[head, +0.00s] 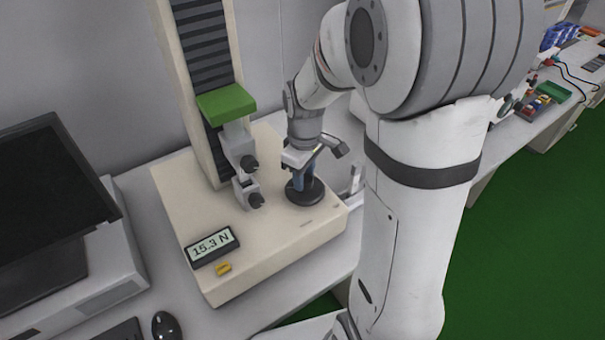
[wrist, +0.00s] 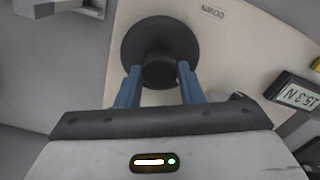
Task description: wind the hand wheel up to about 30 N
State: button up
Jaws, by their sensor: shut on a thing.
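The hand wheel (head: 304,191) is a round black disc with a central hub on the right part of the test stand's cream base (head: 322,226). In the wrist view the hand wheel (wrist: 135,40) lies between the blue fingers of my gripper (wrist: 158,75), which are shut on its hub. In the head view my gripper (head: 303,180) points down onto the wheel from above. The display (head: 211,247) on the base reads 15.3 N; it also shows upside down in the wrist view (wrist: 299,95).
The stand's column (head: 203,70) with a green-topped crosshead (head: 226,103) and grey clamps (head: 247,180) stands left of my gripper. A yellow button (head: 223,268) sits below the display. A monitor (head: 50,190) is at left, a mouse (head: 166,326) in front.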

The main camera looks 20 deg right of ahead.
aim_at(305, 179)
jog(key=shift+s+f+m, duration=0.1)
jog(key=shift+m, duration=2.6)
jog(key=o, duration=1)
jog(key=shift+c, duration=0.2)
jog(key=shift+o, duration=0.2)
jog(key=shift+r, duration=0.4)
notch_tip(305, 179, up, 7)
jog(key=shift+r, duration=0.1)
